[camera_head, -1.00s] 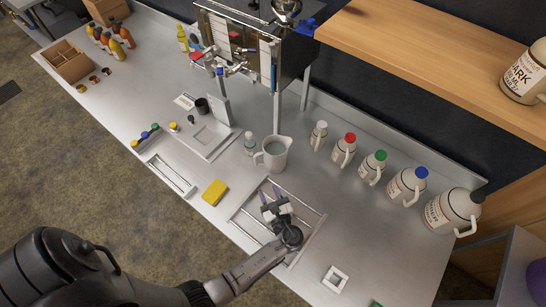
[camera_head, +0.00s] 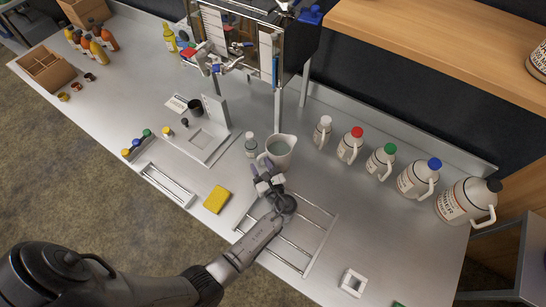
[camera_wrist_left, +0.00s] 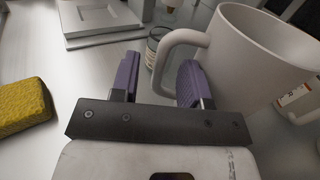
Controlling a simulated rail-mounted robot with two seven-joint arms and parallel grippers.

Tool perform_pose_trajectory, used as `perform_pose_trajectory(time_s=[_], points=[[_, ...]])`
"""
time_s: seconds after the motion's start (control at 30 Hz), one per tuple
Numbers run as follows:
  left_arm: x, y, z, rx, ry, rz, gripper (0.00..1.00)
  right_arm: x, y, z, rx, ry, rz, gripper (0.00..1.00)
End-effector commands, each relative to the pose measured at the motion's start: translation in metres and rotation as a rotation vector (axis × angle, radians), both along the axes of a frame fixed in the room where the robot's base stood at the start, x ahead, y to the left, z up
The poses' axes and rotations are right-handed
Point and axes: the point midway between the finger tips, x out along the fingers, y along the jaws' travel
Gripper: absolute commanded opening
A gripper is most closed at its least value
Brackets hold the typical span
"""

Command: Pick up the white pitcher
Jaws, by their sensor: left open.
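The white pitcher (camera_head: 284,152) stands upright on the steel counter in the head view, with greyish liquid or a grey interior showing at its mouth. In the left wrist view its body (camera_wrist_left: 262,62) fills the right side and its handle (camera_wrist_left: 172,52) points left. My left gripper (camera_head: 266,173) is open beside the pitcher, on its near side. In the wrist view the purple fingers (camera_wrist_left: 160,82) show the handle's outer curve between them, with the right finger overlapping the handle's lower part. I cannot tell whether they touch. My right gripper is not in view.
A metal rack (camera_head: 320,226) lies under my left arm. A yellow sponge (camera_head: 216,199) lies to the left. Several capped jugs (camera_head: 350,145) line the right rear. The evaporator (camera_head: 245,40) stands behind.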

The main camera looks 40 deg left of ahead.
Motion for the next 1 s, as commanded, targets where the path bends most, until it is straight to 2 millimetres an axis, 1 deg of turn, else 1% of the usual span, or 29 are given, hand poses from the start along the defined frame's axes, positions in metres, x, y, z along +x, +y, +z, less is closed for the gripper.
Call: perform_pose_trajectory(time_s=[0.07,0.3,0.37,0.73,0.77,1.0], points=[[0.0038,0.0028,-0.0011,0.0,-0.001,0.0,0.42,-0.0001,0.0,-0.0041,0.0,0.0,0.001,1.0],[0.0052,0.0037,0.0004,-0.001,0.0,-0.001,0.42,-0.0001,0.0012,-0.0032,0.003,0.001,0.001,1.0],[0.0051,0.0036,0.0004,-0.001,0.0,-0.001,0.37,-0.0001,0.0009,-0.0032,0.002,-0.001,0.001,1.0],[0.005,0.0038,0.0002,-0.001,0.0,-0.001,0.02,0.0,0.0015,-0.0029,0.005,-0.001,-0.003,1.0],[0.0049,0.0037,0.0002,-0.001,0.0,-0.001,0.0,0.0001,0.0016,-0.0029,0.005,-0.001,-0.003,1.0],[0.0049,0.0035,0.0,-0.001,0.0,-0.001,0.0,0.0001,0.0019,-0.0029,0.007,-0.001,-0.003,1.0]])
